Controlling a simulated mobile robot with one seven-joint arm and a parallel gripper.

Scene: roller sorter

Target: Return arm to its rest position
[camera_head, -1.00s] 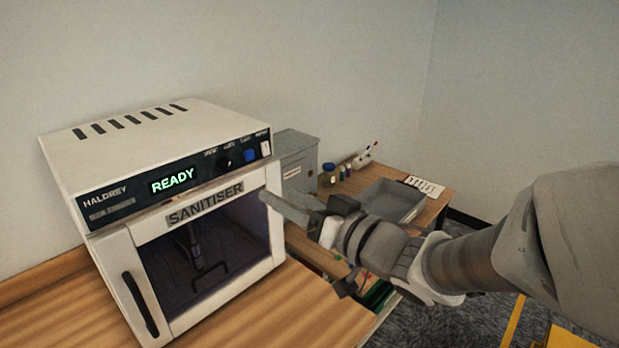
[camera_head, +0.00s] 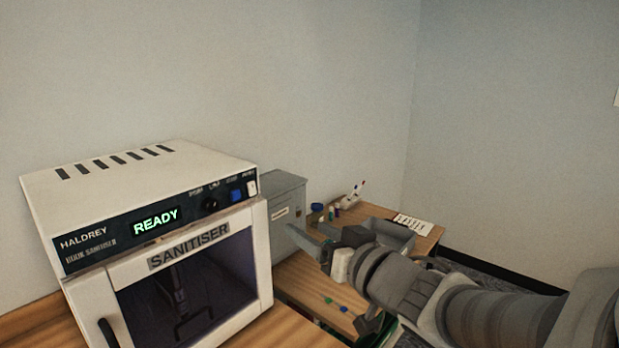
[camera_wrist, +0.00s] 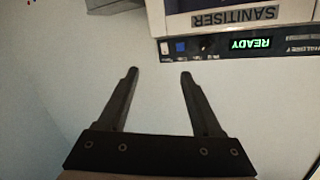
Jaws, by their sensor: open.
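My gripper (camera_wrist: 158,75) is open and empty in the wrist view, its two dark fingers apart with only pale wall between them. In the head view my gripper (camera_head: 305,243) is just right of the white sanitiser (camera_head: 140,172), in front of the grey cabinet. My arm reaches in from the lower right. The sanitiser's door is closed, its display reads READY, and a dark rack-like shape shows dimly behind the glass. The sanitiser also shows upside down at the top right of the wrist view (camera_wrist: 215,28).
A grey metal cabinet (camera_head: 287,190) stands beside the sanitiser. Behind my arm a wooden table (camera_head: 428,238) bears a grey tray (camera_head: 398,238), small bottles (camera_head: 325,212), a pen holder (camera_head: 350,197) and a white card (camera_head: 412,223). Open air lies above the table, with bare wall behind.

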